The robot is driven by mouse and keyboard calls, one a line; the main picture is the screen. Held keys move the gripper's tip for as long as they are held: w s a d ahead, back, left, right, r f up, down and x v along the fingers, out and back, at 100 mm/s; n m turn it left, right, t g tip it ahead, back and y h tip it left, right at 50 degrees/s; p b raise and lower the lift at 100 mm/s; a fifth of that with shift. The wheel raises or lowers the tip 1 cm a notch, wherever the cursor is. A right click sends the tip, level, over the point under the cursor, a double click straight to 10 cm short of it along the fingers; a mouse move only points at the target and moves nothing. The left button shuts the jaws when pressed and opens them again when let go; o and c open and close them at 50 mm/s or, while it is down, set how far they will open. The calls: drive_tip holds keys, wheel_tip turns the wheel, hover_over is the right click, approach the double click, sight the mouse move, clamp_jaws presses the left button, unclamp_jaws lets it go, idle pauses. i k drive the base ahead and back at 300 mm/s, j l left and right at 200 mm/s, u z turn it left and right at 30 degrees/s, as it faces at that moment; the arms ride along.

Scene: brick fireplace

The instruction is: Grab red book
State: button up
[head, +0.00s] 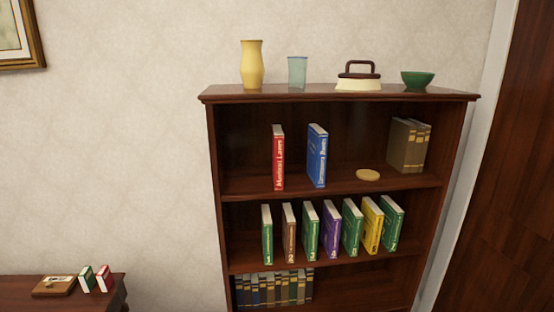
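A red book (279,158) with white lettering on its spine stands upright on the upper shelf of a dark wooden bookcase (212,160), toward the left. A blue book (317,156) stands to its right, with a gap between them. My gripper is not in the head view, so I cannot see where it is or whether it holds anything.
Brown books (405,146) and a flat round tan object (368,175) share that shelf. Several coloured books fill the shelf below. A yellow vase (251,64), glass (297,73), iron (358,80) and green bowl (417,80) stand on top. A low table (20,298) is at lower left.

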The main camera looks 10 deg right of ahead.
sight(278, 133)
drive_tip(key=i+j+u, duration=0.35)
drive_tip(key=i+u, duration=0.35)
drive_tip(key=i, duration=0.2)
drive_tip(key=i+u, duration=0.35)
drive_tip(key=i+j, duration=0.05)
drive_tip(key=i, duration=0.05)
